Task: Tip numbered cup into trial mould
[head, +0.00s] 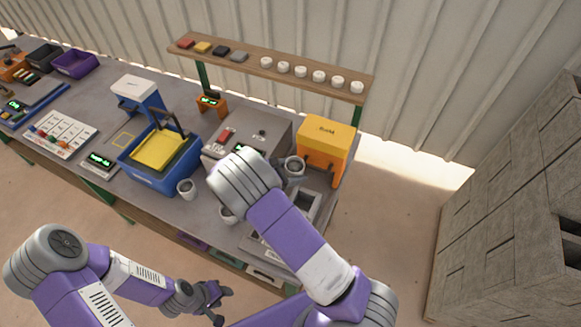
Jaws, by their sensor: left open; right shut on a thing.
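My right gripper (286,171) is shut on a white cup (295,164), in front of the yellow box machine. The cup looks roughly upright, and its number is not readable. A grey metal frame (308,207), possibly the trial mould, lies below the held cup and is partly hidden by my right arm. My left gripper (217,302) is open and empty, low in front of the bench.
The yellow machine (327,143) stands at the bench's right end, beside a grey control box (262,131). A blue tray (148,182) with a yellow surface is left of it. A shelf (270,72) behind holds small blocks and several white pots. Grey block stacks (515,215) stand at right.

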